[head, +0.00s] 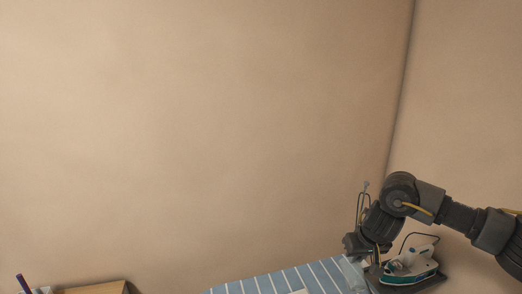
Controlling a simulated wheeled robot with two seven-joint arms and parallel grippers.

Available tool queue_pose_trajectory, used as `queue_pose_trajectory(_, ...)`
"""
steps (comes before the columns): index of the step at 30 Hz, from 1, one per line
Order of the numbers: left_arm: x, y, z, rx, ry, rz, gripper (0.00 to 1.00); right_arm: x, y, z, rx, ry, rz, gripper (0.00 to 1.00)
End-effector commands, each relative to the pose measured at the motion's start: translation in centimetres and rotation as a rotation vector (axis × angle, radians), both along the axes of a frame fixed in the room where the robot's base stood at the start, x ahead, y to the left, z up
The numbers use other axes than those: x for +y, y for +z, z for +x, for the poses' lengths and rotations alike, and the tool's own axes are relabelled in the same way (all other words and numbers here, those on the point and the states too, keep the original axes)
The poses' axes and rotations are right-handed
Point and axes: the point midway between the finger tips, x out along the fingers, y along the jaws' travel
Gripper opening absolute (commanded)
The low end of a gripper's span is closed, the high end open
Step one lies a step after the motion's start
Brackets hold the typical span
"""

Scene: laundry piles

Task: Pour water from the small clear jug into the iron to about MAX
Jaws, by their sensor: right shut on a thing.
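The iron (412,265), white and teal, sits at the lower right on a dark rest at the end of the ironing board. My right gripper (362,257) is just left of the iron, pointing down, and is shut on the small clear jug (351,274). The jug shows only as a pale, see-through shape below the fingers, over the striped board cover. Its water level and tilt cannot be told. The iron's fill opening and MAX mark are too small to make out. My left gripper is not in view.
The ironing board (270,284) has a blue cover with white stripes and runs along the bottom edge. A thin wire stand (361,205) rises behind my right gripper. A wooden surface (95,288) shows at bottom left. Bare beige walls fill the rest.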

Motion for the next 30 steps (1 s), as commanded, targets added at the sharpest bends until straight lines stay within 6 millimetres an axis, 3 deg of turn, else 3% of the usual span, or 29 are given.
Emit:
queue_pose_trajectory(1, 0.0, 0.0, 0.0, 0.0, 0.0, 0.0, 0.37, 1.8, 1.3, -0.4, -0.005, 0.082, -0.002, 0.0)
queue_pose_trajectory(6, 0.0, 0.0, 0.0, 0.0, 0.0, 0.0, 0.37, 6.5, 3.4, -3.9, 0.0, 0.363, 0.001, 0.0)
queue_pose_trajectory(11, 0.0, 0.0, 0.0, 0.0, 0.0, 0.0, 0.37, 8.2, 3.7, -7.7, 0.0, 0.565, -0.001, 0.0)
queue_pose_trajectory(16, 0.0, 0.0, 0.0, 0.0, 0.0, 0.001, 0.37, 8.0, 3.0, -11.6, 0.002, 0.716, 0.002, 0.0)
queue_pose_trajectory(26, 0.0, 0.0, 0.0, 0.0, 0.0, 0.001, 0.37, 4.8, 1.6, -17.6, 0.0, 0.894, 0.0, 0.0)
queue_pose_trajectory(30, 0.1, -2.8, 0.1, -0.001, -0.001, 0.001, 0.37, 5.1, -1.3, -17.5, 0.0, 0.897, 0.002, 0.0)
